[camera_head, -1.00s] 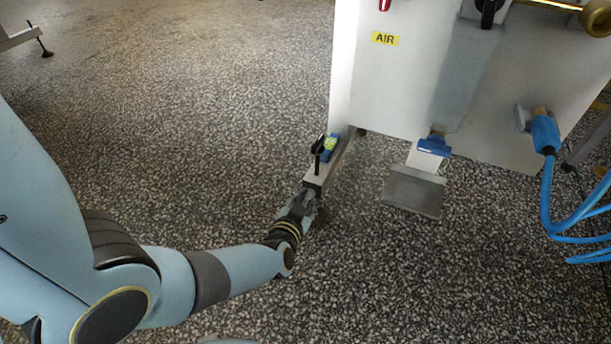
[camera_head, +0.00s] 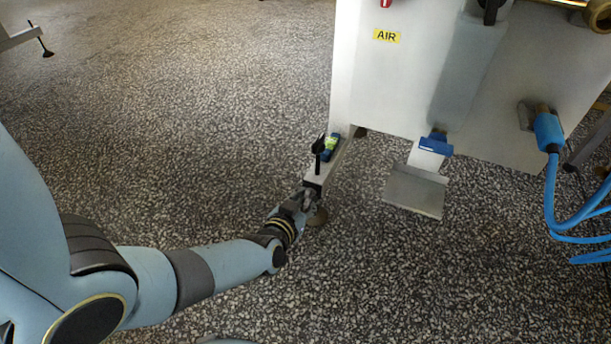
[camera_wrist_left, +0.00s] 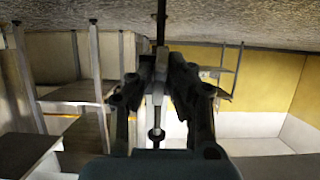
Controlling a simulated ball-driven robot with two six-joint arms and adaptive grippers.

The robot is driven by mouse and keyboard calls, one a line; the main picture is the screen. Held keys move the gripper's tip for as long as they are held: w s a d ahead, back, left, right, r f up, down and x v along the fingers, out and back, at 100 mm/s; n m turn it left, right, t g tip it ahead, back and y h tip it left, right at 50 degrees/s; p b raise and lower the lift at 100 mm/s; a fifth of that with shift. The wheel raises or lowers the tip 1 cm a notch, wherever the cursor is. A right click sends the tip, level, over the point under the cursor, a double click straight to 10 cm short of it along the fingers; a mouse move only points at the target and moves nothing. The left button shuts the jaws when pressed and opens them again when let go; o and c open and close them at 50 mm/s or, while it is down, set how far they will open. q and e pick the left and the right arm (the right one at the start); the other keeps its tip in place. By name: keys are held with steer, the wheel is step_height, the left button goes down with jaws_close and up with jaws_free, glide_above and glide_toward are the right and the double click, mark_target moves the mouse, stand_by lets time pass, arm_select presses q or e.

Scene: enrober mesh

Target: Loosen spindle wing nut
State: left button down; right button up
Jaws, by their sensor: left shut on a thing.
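My left gripper (camera_head: 308,199) is at the end of the grey bar (camera_head: 328,170) that sticks out from the white cabinet, low above the floor. In the left wrist view its two dark fingers (camera_wrist_left: 160,82) are closed around a small light-grey piece on a thin upright spindle (camera_wrist_left: 161,22). I take this piece to be the wing nut (camera_wrist_left: 160,66); the fingers hide much of it. A small nut (camera_wrist_left: 155,134) shows further along the spindle. My right gripper is not in view.
The white cabinet (camera_head: 390,85) with an AIR label stands behind the bar. Blue hoses (camera_head: 549,190) hang at the right.

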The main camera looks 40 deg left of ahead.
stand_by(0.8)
arm_select(q)
steer(key=c, duration=1.4)
jaws_free()
steer(key=shift+o, duration=0.2)
steer(key=v, duration=1.2)
